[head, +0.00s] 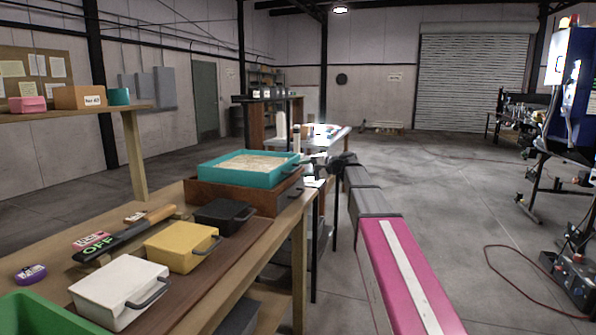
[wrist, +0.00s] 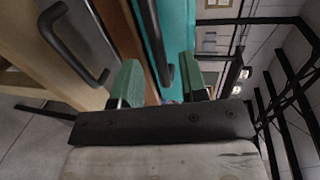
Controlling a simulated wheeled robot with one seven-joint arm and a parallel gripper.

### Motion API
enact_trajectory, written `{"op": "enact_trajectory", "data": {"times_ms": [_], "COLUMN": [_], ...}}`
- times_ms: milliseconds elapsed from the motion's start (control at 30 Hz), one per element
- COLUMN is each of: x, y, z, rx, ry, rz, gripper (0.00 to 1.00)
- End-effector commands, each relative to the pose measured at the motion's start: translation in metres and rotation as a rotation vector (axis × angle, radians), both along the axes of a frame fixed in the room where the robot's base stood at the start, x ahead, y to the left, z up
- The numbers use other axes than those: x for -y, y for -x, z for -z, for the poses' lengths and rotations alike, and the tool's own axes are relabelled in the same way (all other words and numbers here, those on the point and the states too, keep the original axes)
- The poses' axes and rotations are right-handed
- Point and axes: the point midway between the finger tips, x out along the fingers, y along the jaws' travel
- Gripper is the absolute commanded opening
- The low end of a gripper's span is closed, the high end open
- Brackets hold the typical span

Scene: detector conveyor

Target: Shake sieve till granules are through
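The teal sieve (head: 248,166) holds a layer of pale tan granules (head: 250,163) and sits on a brown wooden box (head: 243,192) at the far end of the bench. In the wrist view the sieve's teal wall (wrist: 172,30) and its black handle (wrist: 158,45) are close ahead. My gripper (wrist: 160,82) is open, its green fingers on either side of the lower end of that handle, with gaps showing. I cannot tell whether a finger touches it. The inside of the wooden box is hidden under the sieve.
White (head: 120,291), yellow (head: 182,246) and black (head: 224,215) handled boxes stand on a brown board. A black bar with an OFF sign (head: 104,248) lies behind. A green bin (head: 40,315) is at the near left.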

Motion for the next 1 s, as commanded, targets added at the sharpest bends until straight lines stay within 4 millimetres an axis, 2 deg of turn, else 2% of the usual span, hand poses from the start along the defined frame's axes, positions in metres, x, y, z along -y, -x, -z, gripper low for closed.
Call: {"op": "enact_trajectory", "data": {"times_ms": [200,400,600,1000], "x": [0.039,0.061,0.068,0.066], "y": [0.015,0.023,0.025,0.029], "z": [-0.008,-0.013,-0.014,-0.015], "rx": [0.0,0.0,0.0,0.0], "ry": [0.0,0.001,0.001,0.0], "rz": [0.001,0.0,0.0,-0.001], "gripper": [0.4,0.4,0.4,0.39]}}
